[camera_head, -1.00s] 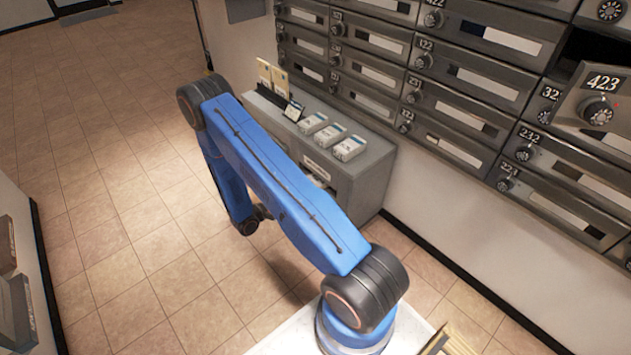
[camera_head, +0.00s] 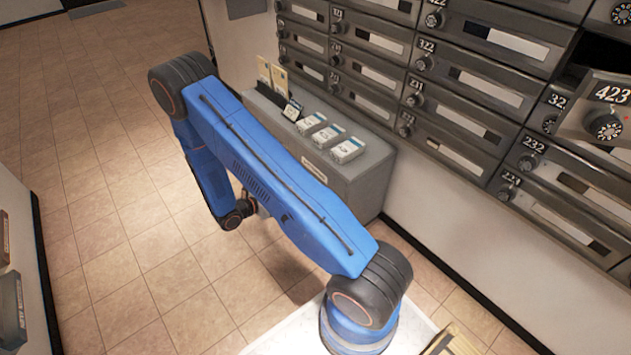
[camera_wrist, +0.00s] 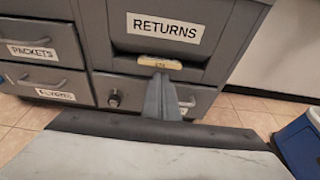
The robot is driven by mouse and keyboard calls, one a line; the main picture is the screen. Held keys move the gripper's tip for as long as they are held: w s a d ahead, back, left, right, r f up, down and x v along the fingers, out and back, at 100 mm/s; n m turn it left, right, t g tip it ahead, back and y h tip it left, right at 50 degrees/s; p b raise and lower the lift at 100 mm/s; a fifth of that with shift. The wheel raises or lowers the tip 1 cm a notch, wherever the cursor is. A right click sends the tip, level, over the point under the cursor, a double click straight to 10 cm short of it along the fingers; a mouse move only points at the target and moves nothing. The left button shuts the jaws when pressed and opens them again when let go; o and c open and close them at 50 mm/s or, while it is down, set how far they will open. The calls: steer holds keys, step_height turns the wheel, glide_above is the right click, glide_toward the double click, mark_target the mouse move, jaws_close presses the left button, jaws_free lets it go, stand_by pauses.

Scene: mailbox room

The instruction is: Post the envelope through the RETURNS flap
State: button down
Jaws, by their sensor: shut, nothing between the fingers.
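The RETURNS label (camera_wrist: 164,28) is on the grey cabinet front in the wrist view. Below it is a dark recess of the flap (camera_wrist: 128,42). A small cream piece (camera_wrist: 160,62) with faint marks lies at the recess's lower edge. It may be the envelope's end or a tab; I cannot tell which. My gripper (camera_wrist: 163,78) is shut and empty, its fingertips just below and in front of the cream piece. I cannot tell if they touch it. In the head view my blue arm hides the cabinet front, and I make out no envelope.
Left of RETURNS are drawers, one labelled PACKETS (camera_wrist: 32,52). The grey cabinet (camera_head: 366,180) carries white boxes (camera_head: 347,150) and a small card stand (camera_head: 292,110). Numbered mailboxes (camera_head: 470,90) line the wall; box 423's door (camera_head: 600,112) stands out. Tiled floor (camera_head: 90,180) is clear left.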

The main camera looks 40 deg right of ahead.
steer(key=x, duration=0.6)
steer(key=shift+d, duration=0.3)
steer(key=shift+d+f, duration=0.1)
steer(key=shift+f, duration=0.05)
stand_by(0.4)
steer(key=shift+x, duration=1.15)
steer(key=shift+d, duration=0.15)
steer(key=shift+d+f, duration=0.1)
steer(key=shift+d, duration=0.45)
steer(key=shift+d, duration=0.1)
steer(key=shift+d, duration=0.75)
